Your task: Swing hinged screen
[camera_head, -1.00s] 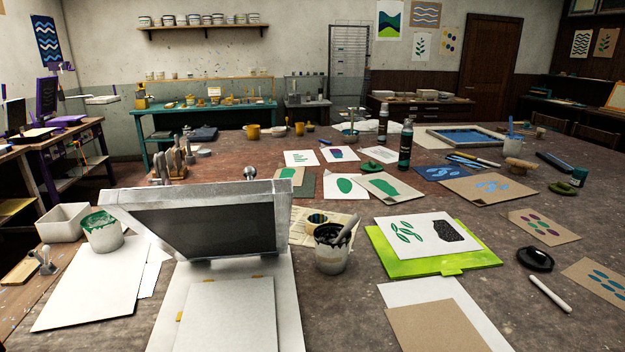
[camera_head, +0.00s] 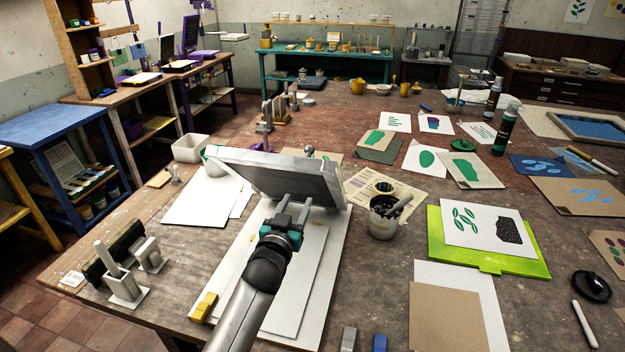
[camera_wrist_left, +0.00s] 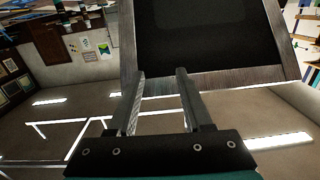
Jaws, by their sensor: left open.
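The hinged screen (camera_head: 280,178) is a light metal frame, raised and tilted above its white base board (camera_head: 340,240) on the table. In the left wrist view its dark mesh (camera_wrist_left: 200,35) and frame edge (camera_wrist_left: 225,83) lie just past my fingers. My left gripper (camera_head: 293,198) is open, its two fingers pointing at the screen's near edge. In the left wrist view the left gripper (camera_wrist_left: 159,78) has its fingertips spread and overlapping the frame edge; I cannot tell whether they touch it. My right gripper is not in view.
A white tray (camera_head: 190,148) and white sheets (camera_head: 200,200) lie left. A squeegee on a stand (camera_head: 118,260) is at the table's front left.

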